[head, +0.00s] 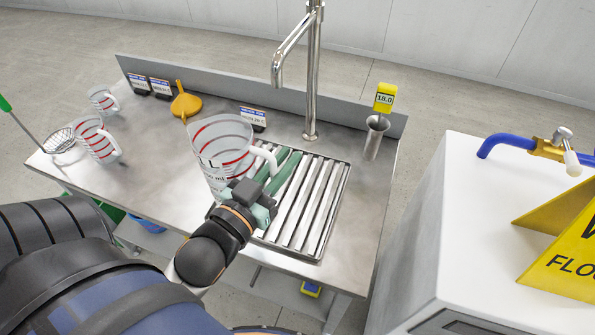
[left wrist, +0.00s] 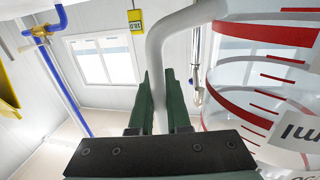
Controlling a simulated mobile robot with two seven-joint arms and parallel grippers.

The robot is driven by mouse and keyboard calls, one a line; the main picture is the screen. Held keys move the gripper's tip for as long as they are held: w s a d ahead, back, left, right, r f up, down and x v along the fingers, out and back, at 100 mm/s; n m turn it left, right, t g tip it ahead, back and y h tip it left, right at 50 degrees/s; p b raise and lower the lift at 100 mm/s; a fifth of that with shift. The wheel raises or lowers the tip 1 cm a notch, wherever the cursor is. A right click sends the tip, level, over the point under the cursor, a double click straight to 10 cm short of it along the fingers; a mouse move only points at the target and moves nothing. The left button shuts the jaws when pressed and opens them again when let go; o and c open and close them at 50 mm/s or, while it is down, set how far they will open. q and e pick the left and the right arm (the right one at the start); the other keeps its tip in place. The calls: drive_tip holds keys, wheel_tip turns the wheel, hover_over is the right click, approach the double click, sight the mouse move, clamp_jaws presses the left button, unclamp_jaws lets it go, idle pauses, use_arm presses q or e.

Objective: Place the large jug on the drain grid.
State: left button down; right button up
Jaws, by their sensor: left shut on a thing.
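The large jug (head: 221,147) is clear with red marks and a white handle. In the head view it is upright at the left edge of the drain grid (head: 316,205); I cannot tell whether its base touches anything. My left gripper (head: 272,180) is shut on the jug's handle, with its green fingers on either side of it. In the left wrist view the gripper (left wrist: 160,105) has the handle between its fingers, and the jug (left wrist: 260,80) fills the right side. The slatted grid is partly hidden by the gripper and jug. My right gripper is not in view.
A tall faucet (head: 313,75) stands behind the grid. A metal cup (head: 375,138) with a yellow thermometer (head: 385,97) is at the right. Two smaller jugs (head: 95,138) (head: 103,99), a wire strainer (head: 60,141) and an orange funnel (head: 185,103) stand left. The counter's front right is clear.

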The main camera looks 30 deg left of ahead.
use_arm(q)
drive_tip(key=w+f+b, duration=0.8)
drive_tip(key=w+f, duration=0.5)
drive_tip(key=w, duration=0.1)
drive_tip(key=shift+w+d, duration=0.2)
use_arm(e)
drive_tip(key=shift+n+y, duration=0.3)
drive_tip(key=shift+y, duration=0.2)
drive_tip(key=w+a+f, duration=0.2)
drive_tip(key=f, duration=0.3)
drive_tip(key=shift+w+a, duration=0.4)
use_arm(q)
drive_tip(key=c, duration=0.9)
unclamp_jaws()
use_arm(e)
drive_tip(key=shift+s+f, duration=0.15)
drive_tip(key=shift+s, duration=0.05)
